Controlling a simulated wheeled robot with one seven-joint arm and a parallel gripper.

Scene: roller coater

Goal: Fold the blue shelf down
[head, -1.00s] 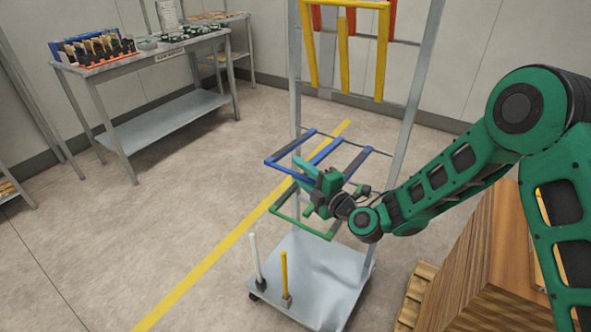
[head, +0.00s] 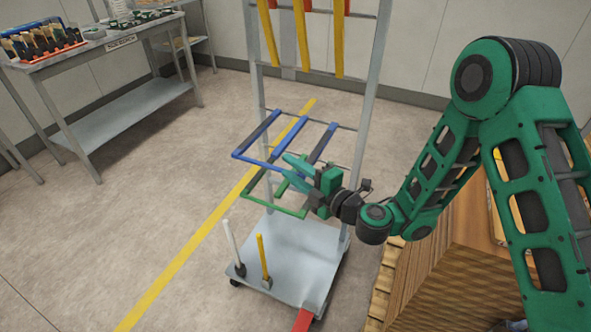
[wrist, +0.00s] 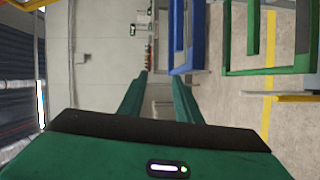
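The blue shelf (head: 257,132) is a flat open frame with bars, folded out roughly level from the tall grey rack (head: 368,100). It also shows in the wrist view (wrist: 181,40), just right of my fingers. My gripper (head: 287,166) is in front of the rack, around the height of the blue shelf and overlapping its front right part in the head view. Its green fingers are spread and empty in the wrist view (wrist: 158,90). Whether a finger touches the shelf cannot be told.
A green shelf (head: 293,212) sticks out below the blue one. Yellow shelves (head: 302,40) hang upright above. The rack's wheeled base (head: 290,262) carries white and yellow posts. A wooden stack (head: 440,285) stands at right. A table (head: 100,52) is at back left; floor between is clear.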

